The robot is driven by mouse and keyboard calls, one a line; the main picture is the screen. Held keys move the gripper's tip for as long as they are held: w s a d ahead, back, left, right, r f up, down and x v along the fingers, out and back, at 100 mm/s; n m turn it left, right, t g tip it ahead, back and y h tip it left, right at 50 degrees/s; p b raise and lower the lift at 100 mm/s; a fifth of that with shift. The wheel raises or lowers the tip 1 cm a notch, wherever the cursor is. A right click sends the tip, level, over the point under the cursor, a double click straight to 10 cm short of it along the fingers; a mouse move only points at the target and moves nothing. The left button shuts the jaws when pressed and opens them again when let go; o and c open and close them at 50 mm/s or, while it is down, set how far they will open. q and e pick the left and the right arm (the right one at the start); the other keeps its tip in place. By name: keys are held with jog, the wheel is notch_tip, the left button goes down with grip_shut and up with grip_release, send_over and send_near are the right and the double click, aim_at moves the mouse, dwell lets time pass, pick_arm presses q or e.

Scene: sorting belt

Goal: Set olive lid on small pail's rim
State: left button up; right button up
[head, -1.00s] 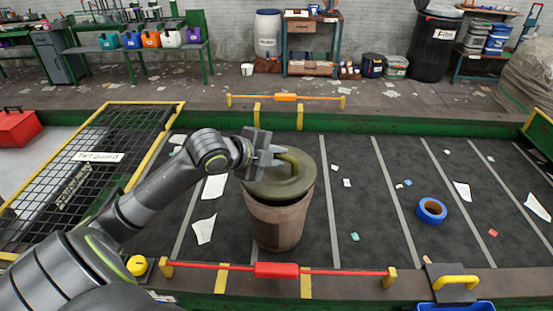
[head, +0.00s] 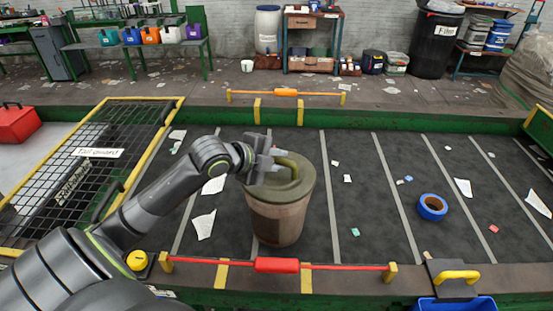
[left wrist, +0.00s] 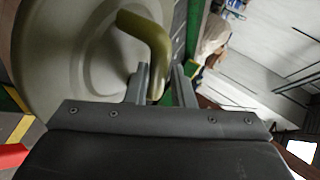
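The olive lid (head: 302,188) lies over the top of the small pail (head: 278,222), a brownish bucket standing upright on the dark belt. It looks level and on the rim; the far side of the rim is hidden. My left gripper (head: 277,158) is at the lid's raised curved handle, from the left. In the left wrist view the olive handle (left wrist: 150,38) runs down between the two fingers (left wrist: 162,88), with a narrow gap beside the right finger, so they look open around it. The lid's pale underlit face (left wrist: 70,60) fills the left. My right gripper is not in view.
A blue tape roll (head: 432,207) and paper scraps lie on the belt to the right. A red bar (head: 277,265) runs along the near belt edge, and an orange-gripped bar (head: 286,92) along the far side. A yellow-framed mesh guard (head: 85,153) stands at left.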

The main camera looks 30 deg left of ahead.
pick_arm(q)
jog(key=shift+o, duration=1.3)
jog(key=shift+r, duration=0.1)
